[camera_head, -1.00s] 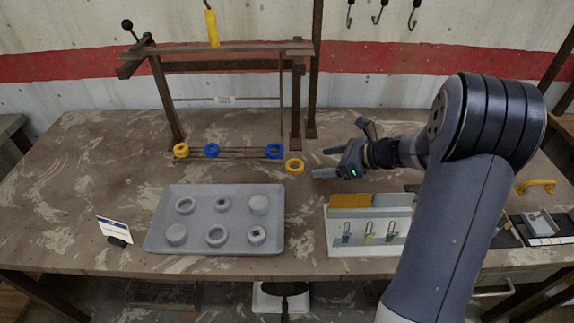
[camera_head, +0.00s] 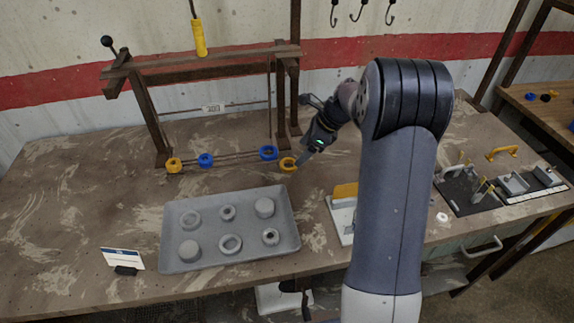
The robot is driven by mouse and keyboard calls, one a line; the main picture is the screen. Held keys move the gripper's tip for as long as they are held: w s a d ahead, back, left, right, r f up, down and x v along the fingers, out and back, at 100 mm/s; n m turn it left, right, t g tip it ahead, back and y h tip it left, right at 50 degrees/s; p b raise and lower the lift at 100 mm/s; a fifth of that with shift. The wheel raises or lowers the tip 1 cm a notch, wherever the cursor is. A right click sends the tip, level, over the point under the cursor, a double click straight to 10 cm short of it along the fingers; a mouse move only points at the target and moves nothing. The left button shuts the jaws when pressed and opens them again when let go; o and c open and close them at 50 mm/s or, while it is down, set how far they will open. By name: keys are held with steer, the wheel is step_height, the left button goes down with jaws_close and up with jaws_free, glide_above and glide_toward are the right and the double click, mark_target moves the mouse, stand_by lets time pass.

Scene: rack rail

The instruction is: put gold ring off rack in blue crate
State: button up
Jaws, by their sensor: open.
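A gold ring (camera_head: 288,164) is at the right end of the low rail (camera_head: 230,157) of the rack; I cannot tell whether the rail passes through it. A second gold ring (camera_head: 174,165) is at the rail's left end. Two blue rings, one left (camera_head: 205,160) and one right (camera_head: 268,153), are between them. My gripper (camera_head: 303,132) is open and empty, just right of the right gold ring, with its lower finger close beside it. I cannot tell whether they touch. I see no clear blue crate; only a bit of blue shows at the right picture edge.
A grey tray (camera_head: 170,228) with several grey round pieces lies in front. A small sign (camera_head: 123,258) stands at front left. A white-based holder (camera_head: 340,212) is partly behind my arm, and a dark board lies further right.

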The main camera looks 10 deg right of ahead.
mark_target(287, 167)
steer(key=shift+p+x, duration=0.35)
steer(key=shift+x, duration=2.65)
steer(key=shift+s+a+r, duration=0.1)
steer(key=shift+r, duration=0.05)
steer(key=c, duration=1.1)
